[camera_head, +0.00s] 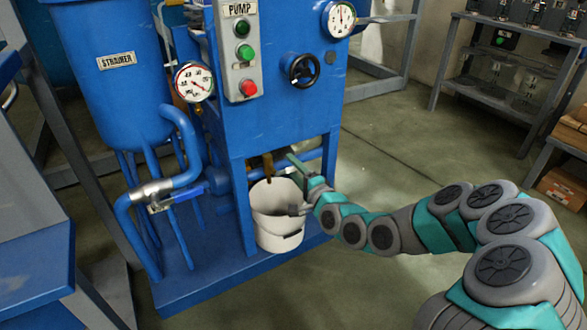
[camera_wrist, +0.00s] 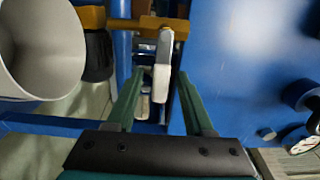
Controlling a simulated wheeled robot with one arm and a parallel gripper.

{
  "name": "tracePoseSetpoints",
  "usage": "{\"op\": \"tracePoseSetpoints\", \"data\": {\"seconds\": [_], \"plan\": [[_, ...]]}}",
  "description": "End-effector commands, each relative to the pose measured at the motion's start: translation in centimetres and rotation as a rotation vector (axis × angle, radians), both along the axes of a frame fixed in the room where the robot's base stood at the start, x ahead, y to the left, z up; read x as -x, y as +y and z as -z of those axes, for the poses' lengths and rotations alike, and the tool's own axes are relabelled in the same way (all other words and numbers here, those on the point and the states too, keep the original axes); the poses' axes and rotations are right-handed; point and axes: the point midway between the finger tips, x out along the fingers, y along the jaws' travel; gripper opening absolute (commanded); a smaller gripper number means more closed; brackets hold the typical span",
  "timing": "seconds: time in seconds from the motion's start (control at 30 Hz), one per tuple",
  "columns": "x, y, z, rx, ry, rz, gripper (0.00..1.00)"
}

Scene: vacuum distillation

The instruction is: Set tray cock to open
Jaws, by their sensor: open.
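The tray cock is a brass fitting (camera_wrist: 122,24) with a pale grey lever handle (camera_wrist: 162,65) in the wrist view. In the head view its brass body (camera_head: 266,166) hangs under the blue pump cabinet, above a white bucket. My gripper (camera_wrist: 160,77) is open, with one green finger on each side of the lever. A gap shows between the lever and each finger. In the head view my gripper (camera_head: 293,163) reaches in from the right beside the brass body, and the lever cannot be made out there.
The white bucket (camera_head: 277,232) stands on the blue base, close to my gripper; its rim (camera_wrist: 72,75) fills the wrist view's left side. The blue cabinet (camera_head: 285,115) with a black handwheel (camera_head: 301,69) is above. A strainer (camera_head: 112,95) stands left.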

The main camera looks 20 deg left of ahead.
Motion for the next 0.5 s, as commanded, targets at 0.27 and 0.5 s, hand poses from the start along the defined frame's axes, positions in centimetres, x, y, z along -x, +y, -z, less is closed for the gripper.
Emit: {"op": "tracePoseSetpoints", "data": {"seconds": [0.27,0.5], "plan": [[0.01,-0.02,-0.01,0.000,0.000,0.000,0.31],[0.02,-0.01,0.00,0.000,0.000,0.000,0.04]]}}
